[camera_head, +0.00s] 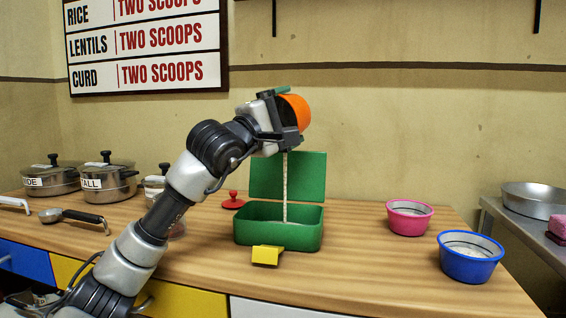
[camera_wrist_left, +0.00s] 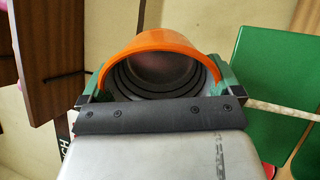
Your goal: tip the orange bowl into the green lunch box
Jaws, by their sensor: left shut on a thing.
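My left gripper (camera_head: 288,116) is shut on the orange bowl (camera_head: 298,112) and holds it high above the green lunch box (camera_head: 252,235). The bowl is tipped well over on its side. A thin pale speckled stream (camera_head: 285,185) runs from below the bowl down into the lunch box. In the left wrist view the orange bowl's wall (camera_wrist_left: 165,43) sits between the green-padded fingers. My right gripper is not in view.
A pink bowl (camera_head: 409,218) and a blue bowl (camera_head: 469,257) stand to the right on the counter (camera_head: 370,270). A red knobbed lid (camera_head: 233,201) lies left of the lunch box. Steel pots (camera_head: 110,185) and a ladle (camera_head: 52,215) are at the left.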

